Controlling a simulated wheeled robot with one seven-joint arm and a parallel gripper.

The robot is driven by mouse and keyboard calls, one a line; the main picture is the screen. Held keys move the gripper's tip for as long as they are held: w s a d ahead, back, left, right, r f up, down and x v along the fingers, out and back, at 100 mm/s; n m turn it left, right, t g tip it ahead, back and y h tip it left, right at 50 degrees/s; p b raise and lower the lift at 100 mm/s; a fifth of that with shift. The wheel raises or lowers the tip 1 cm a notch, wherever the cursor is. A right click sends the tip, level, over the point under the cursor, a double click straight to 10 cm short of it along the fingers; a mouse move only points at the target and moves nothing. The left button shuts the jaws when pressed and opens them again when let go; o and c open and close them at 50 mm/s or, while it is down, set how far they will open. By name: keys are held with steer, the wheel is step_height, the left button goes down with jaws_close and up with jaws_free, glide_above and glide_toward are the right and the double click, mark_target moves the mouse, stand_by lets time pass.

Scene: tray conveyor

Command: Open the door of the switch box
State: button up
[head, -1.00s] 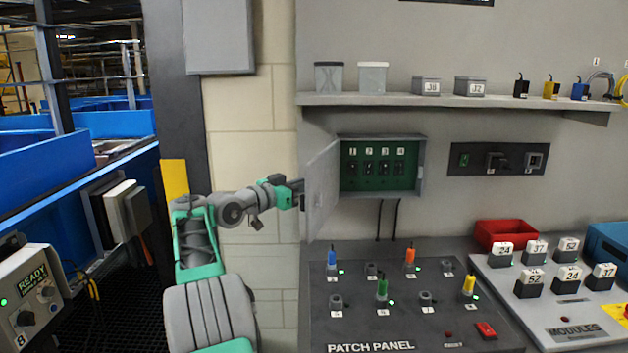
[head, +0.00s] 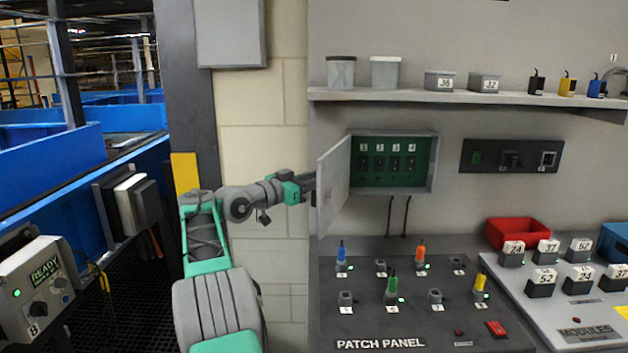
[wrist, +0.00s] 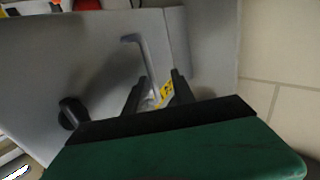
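The switch box (head: 433,165) is on the wall with its green inside and several numbered switches showing. Its grey door (head: 333,187) stands swung out to the left, its inner face showing. My gripper (head: 308,186) is at the door's outer side by its free edge; the fingertips cannot be made out there. In the wrist view, my gripper (wrist: 158,88) has its two dark fingers apart. A bent grey handle (wrist: 146,62) on the door's outer face runs down between them, with clear space around it. A yellow label (wrist: 166,90) shows between the fingers.
A shelf (head: 470,97) with bins and plugs runs above the box. Below are the patch panel (head: 380,343) with coloured plugs, a red bin (head: 517,233) and a modules panel (head: 590,333). A black knob (wrist: 72,113) sticks out in the wrist view.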

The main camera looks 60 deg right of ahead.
steer(key=b+v, duration=0.1)
steer(key=v, duration=0.6)
steer(key=shift+a, duration=0.35)
steer(key=shift+w, duration=0.1)
